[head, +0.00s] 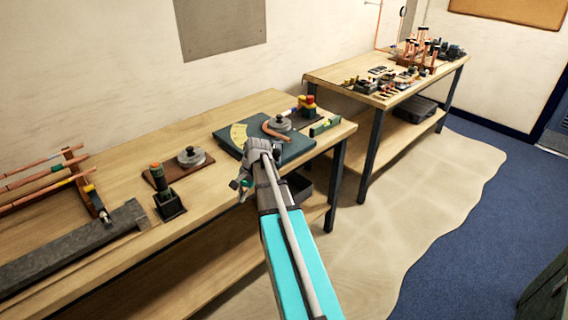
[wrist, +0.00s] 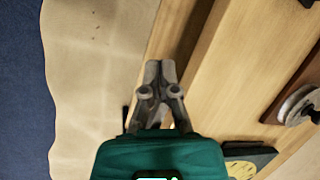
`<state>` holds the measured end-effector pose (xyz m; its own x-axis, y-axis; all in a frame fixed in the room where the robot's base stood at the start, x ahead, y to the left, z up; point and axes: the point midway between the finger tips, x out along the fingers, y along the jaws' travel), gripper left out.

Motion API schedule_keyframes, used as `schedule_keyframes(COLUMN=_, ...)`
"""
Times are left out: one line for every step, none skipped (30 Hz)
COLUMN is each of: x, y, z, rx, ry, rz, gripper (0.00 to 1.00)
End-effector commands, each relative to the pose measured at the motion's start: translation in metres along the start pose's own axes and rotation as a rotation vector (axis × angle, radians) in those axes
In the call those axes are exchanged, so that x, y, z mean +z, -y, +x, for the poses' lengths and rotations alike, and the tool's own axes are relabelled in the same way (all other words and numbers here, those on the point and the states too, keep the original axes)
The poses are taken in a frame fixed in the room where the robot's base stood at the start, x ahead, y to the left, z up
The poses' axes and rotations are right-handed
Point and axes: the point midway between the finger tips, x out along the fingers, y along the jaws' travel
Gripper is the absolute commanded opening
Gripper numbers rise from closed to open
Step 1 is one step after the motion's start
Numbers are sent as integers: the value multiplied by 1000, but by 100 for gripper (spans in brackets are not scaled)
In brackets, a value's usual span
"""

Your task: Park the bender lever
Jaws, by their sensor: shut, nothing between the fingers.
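The bender is a dark teal board (head: 297,148) near the right end of the near bench. It carries a yellow angle scale (head: 238,132), a grey round former (head: 282,123) and a bent copper-coloured piece (head: 270,131). I cannot make out the lever clearly; my arm covers part of the board. A corner of the board with the yellow scale (wrist: 241,170) also shows at the bottom of the wrist view. My gripper (head: 238,186) is at the bench's front edge, in front of the bender. Its fingers (wrist: 160,68) are together and empty.
A second grey disc (head: 191,154) sits on a brown board to the left, behind a dark stand (head: 169,205). Copper tubes on a rack (head: 72,165) and a long grey channel (head: 60,254) lie farther left. A second bench (head: 318,77) with fittings stands beyond.

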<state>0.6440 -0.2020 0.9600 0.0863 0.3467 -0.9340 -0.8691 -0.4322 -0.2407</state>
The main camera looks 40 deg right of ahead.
Motion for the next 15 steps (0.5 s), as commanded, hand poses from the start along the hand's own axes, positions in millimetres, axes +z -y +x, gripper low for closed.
schedule_keyframes(x=-20, y=-1, z=-10, rx=-23, ry=9, rz=65, gripper=0)
schedule_keyframes(x=-29, y=-3, z=-14, rx=-36, ry=17, rz=104, gripper=0)
schedule_keyframes(x=-40, y=-6, z=-20, rx=-54, ry=26, rz=156, gripper=0)
schedule_keyframes(x=-49, y=-8, z=-25, rx=-68, ry=33, rz=195, gripper=0)
schedule_keyframes(x=-58, y=-11, z=-30, rx=-82, ry=41, rz=234, gripper=0)
schedule_keyframes(x=-70, y=-14, z=-37, rx=-100, ry=51, rz=285, gripper=0)
schedule_keyframes(x=-78, y=-17, z=-42, rx=-113, ry=59, rz=323, gripper=0)
schedule_keyframes(x=-87, y=-21, z=-47, rx=-127, ry=68, rz=361, gripper=0)
schedule_keyframes(x=-98, y=-25, z=-54, rx=-144, ry=80, rz=412, gripper=0)
schedule_keyframes(x=-107, y=-29, z=-60, rx=-158, ry=89, rz=450, gripper=0)
schedule_keyframes(x=-116, y=-33, z=-65, rx=-171, ry=99, rz=487, gripper=0)
schedule_keyframes(x=-128, y=-39, z=-72, rx=-189, ry=111, rz=537, gripper=0)
schedule_keyframes(x=-136, y=-43, z=-78, rx=-202, ry=121, rz=574, gripper=0)
schedule_keyframes(x=-145, y=-48, z=-84, rx=-216, ry=131, rz=612, gripper=0)
schedule_keyframes(x=-156, y=-54, z=-92, rx=-234, ry=145, rz=661, gripper=0)
